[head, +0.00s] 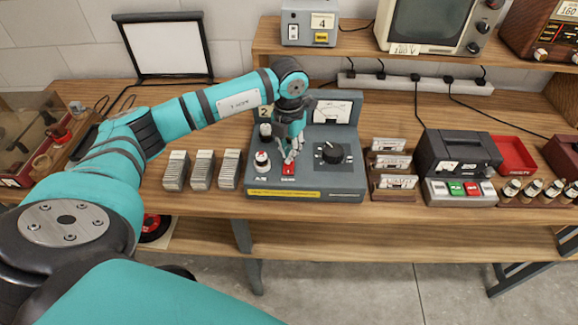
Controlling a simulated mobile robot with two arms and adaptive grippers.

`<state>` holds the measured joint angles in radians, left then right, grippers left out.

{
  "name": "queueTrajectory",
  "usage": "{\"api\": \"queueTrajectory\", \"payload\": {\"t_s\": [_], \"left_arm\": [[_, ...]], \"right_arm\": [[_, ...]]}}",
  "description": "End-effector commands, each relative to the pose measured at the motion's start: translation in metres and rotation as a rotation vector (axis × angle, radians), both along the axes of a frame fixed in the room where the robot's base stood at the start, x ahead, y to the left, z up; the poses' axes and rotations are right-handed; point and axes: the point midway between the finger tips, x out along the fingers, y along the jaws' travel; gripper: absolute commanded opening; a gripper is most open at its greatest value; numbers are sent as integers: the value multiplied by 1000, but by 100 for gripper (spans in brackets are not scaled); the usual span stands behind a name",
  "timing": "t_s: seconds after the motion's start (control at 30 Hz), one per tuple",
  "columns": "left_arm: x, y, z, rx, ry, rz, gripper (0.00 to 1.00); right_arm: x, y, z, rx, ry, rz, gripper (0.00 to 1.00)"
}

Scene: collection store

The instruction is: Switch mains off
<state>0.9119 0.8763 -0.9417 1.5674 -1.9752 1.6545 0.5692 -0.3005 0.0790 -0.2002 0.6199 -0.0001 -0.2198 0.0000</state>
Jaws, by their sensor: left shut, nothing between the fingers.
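A grey control console (350,183) stands on the wooden bench, with a yellow label strip along its front edge. A small red switch (288,170) sits on its sloped panel, with a small label below it that is too small to read for sure. My left gripper (289,157) is shut and empty, pointing down with its fingertips right at the red switch. I cannot tell whether they touch it, and they hide its upper part. My right gripper is not in view.
Upright card stacks (202,170) stand left of the console, card holders (393,164) and a cassette recorder (457,153) right. A shelf (350,46) runs behind.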

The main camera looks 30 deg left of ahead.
Motion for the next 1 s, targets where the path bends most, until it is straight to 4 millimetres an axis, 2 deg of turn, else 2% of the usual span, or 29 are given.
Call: {"api": "queueTrajectory", "payload": {"t_s": [1.0], "left_arm": [[0,0,-8,0,0,0,0]], "right_arm": [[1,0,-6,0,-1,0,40]]}}
